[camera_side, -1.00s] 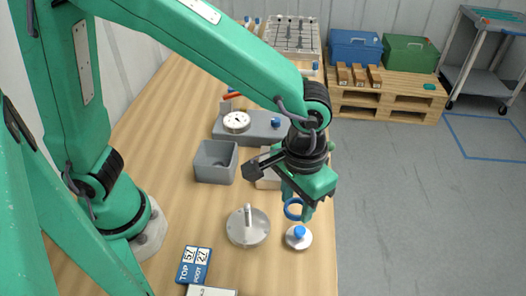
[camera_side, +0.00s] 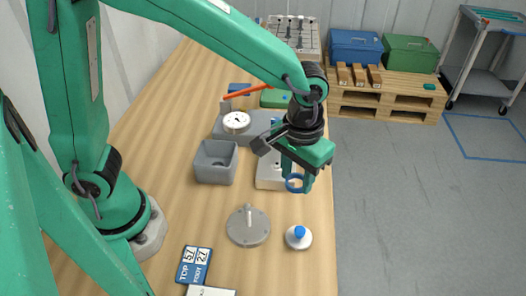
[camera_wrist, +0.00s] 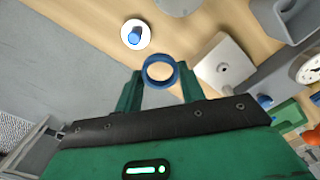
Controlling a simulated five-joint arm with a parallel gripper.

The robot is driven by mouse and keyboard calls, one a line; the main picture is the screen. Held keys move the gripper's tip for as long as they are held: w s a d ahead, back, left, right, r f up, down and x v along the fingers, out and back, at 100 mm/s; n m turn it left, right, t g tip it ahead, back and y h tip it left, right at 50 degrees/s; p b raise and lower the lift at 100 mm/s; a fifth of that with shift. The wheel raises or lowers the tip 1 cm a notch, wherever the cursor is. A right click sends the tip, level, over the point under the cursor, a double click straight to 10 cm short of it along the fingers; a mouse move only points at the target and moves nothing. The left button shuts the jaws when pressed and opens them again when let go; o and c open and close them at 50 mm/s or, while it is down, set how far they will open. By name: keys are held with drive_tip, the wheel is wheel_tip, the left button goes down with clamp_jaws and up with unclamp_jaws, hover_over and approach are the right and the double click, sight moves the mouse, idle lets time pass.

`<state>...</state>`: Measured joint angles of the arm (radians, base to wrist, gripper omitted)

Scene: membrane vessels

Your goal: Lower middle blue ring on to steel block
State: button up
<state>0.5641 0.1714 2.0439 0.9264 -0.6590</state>
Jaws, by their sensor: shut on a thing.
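My gripper (camera_side: 296,178) is shut on a blue ring (camera_side: 293,190) and holds it in the air. In the wrist view the ring (camera_wrist: 160,84) sits between the two green fingertips, its opening facing the camera. A pale square block (camera_side: 266,182) stands on the table behind and left of the ring in the side view, partly hidden by my gripper. In the wrist view this block (camera_wrist: 225,62) lies right of the ring and shows a small round feature on its top; it may be the steel block. The ring appears apart from it.
A round disc with a blue knob (camera_side: 298,237) and a larger grey disc with a post (camera_side: 247,227) stand nearer. A grey open bin (camera_side: 215,162) is at left. A grey bar (camera_side: 262,122) with a dial gauge (camera_side: 236,122) lies beyond. The table's right edge is close.

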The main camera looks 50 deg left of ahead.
sight(277, 164)
drive_tip(key=w+a+f+n, duration=0.1)
drive_tip(key=w+a, duration=0.1)
drive_tip(key=a, duration=0.2)
drive_tip(key=w+a+f+n, duration=0.1)
drive_tip(key=w+a, duration=0.1)
drive_tip(key=a, duration=0.2)
drive_tip(key=w+a+f+n, duration=0.1)
drive_tip(key=w+a, duration=0.1)
drive_tip(key=a, duration=0.3)
drive_tip(key=shift+w+f, duration=0.2)
drive_tip(key=shift+f, duration=0.05)
drive_tip(key=shift+f, duration=0.2)
drive_tip(key=shift+f, duration=2.55)
drive_tip(key=o, duration=1)
drive_tip(key=shift+o, duration=0.2)
